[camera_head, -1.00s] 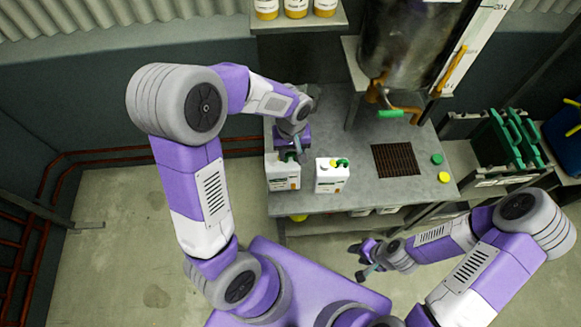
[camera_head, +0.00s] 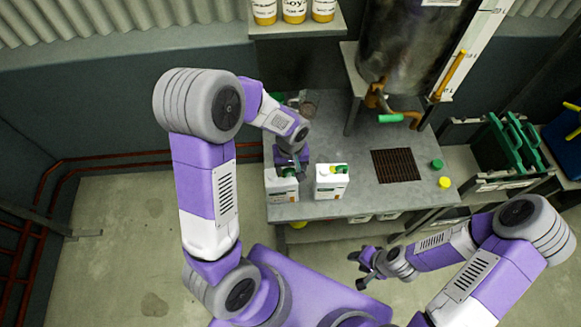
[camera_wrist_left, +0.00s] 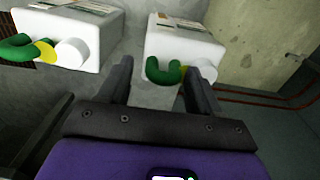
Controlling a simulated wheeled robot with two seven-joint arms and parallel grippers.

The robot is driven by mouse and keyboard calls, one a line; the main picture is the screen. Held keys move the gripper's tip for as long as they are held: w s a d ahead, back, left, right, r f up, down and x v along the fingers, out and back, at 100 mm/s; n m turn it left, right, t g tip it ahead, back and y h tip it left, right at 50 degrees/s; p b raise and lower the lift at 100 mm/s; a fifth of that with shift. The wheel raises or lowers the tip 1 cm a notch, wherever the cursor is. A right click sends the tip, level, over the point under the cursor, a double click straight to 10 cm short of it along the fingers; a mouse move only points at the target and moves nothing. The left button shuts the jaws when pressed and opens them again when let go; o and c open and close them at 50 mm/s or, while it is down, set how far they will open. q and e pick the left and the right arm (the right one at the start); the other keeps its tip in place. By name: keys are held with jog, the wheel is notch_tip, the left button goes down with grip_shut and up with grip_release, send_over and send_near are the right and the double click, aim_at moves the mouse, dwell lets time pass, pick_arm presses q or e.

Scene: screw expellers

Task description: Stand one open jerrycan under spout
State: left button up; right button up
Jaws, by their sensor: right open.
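Two white jerrycans with green handles and yellow parts stand on the grey bench. The left jerrycan (camera_head: 282,190) is partly hidden by my left gripper (camera_head: 291,165). It also shows in the left wrist view (camera_wrist_left: 178,42), ahead of the open fingers and partly behind the right-hand one; contact cannot be told. The other jerrycan (camera_head: 330,185) stands to its right and shows at the left of the wrist view (camera_wrist_left: 85,30). The orange spout (camera_head: 376,95) with a green lever is under the metal tank, above a dark grate (camera_head: 396,165). My right gripper (camera_head: 362,268) is open and empty, low in front of the bench.
A green cap (camera_head: 437,163) and a yellow cap (camera_head: 444,183) lie right of the grate. Jars (camera_head: 294,12) sit on a shelf at the back. The bench between the right jerrycan and the grate is clear.

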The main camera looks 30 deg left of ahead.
dwell(0.3)
pick_arm(q)
notch_tip(320, 180, up, 12)
jog(key=shift+r+p, duration=0.1)
jog(key=shift+p, duration=1)
pick_arm(e)
notch_tip(320, 180, up, 2)
jog(key=shift+r, duration=0.15)
